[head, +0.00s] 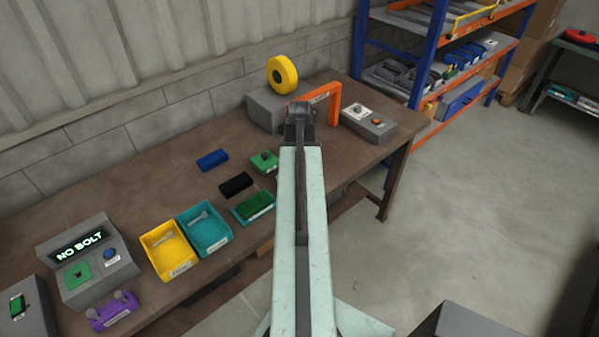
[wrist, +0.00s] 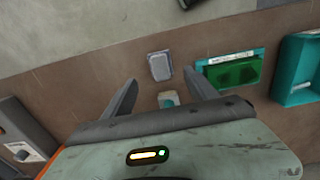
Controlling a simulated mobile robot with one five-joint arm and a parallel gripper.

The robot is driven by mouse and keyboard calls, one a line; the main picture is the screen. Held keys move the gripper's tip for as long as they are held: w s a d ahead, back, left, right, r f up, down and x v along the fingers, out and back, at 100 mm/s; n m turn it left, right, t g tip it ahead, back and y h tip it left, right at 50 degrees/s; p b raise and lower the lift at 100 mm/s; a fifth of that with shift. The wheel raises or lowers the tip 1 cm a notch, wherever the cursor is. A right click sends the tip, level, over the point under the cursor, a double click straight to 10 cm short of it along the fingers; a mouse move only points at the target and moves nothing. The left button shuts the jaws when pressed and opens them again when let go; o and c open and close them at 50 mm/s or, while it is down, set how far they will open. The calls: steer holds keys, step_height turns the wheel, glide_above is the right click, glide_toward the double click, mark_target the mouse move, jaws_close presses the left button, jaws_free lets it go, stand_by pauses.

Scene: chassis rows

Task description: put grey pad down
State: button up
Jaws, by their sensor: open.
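The grey pad (wrist: 160,65) is a small light grey rounded block. In the wrist view it lies flat on the brown bench top, just beyond my fingertips, with no finger touching it. My gripper (wrist: 160,86) is open, its two dark fingers apart and nothing held between them. In the head view my arm reaches over the bench, and the grey pad and fingertips are hidden behind it.
A teal tray with a green block (wrist: 234,72) lies right of the pad, then a teal bin (wrist: 287,75).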

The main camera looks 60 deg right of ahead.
step_height(320, 180, up, 3)
steer(key=shift+f+p, duration=0.15)
steer(key=shift+p, duration=0.45)
steer(key=w+a+n, duration=0.1)
steer(key=w+a, duration=0.8)
steer(key=a, duration=0.3)
steer(key=w+a+n, duration=0.1)
steer(key=w+a, duration=0.9)
steer(key=a, duration=0.2)
steer(key=w+a+n, duration=0.1)
steer(key=w+a, duration=0.2)
steer(key=a, duration=2.2)
steer(key=shift+a+n, duration=0.35)
steer(key=shift+n, duration=0.05)
